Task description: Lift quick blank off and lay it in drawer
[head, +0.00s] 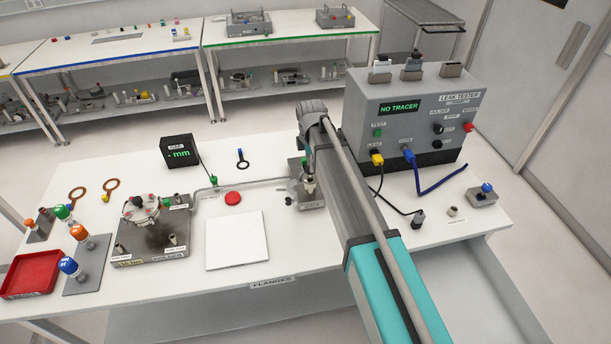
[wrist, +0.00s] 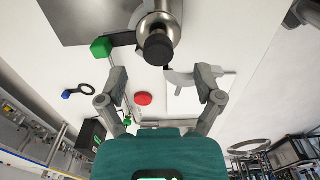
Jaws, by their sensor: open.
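In the wrist view a round metal fitting with a black knob (wrist: 158,48) stands at the top centre, ahead of my open fingers (wrist: 162,76); it looks like the quick blank on its port. Nothing is between the fingers. In the head view my gripper is mostly hidden behind my arm, above a grey metal block (head: 313,202) at the end of a pipe. The fitting there (head: 310,184) is partly hidden. A pale open drawer (head: 465,290) appears to jut from the table front at the lower right; its inside looks empty where it shows.
A leak tester (head: 400,115) reading NO TRACER stands behind my arm, with cables in front. A white pad (head: 237,241), a red button (head: 233,198), a flanged chamber (head: 142,212) and a red tray (head: 33,275) lie left. A grey wing-shaped piece (wrist: 187,76) lies near the right finger.

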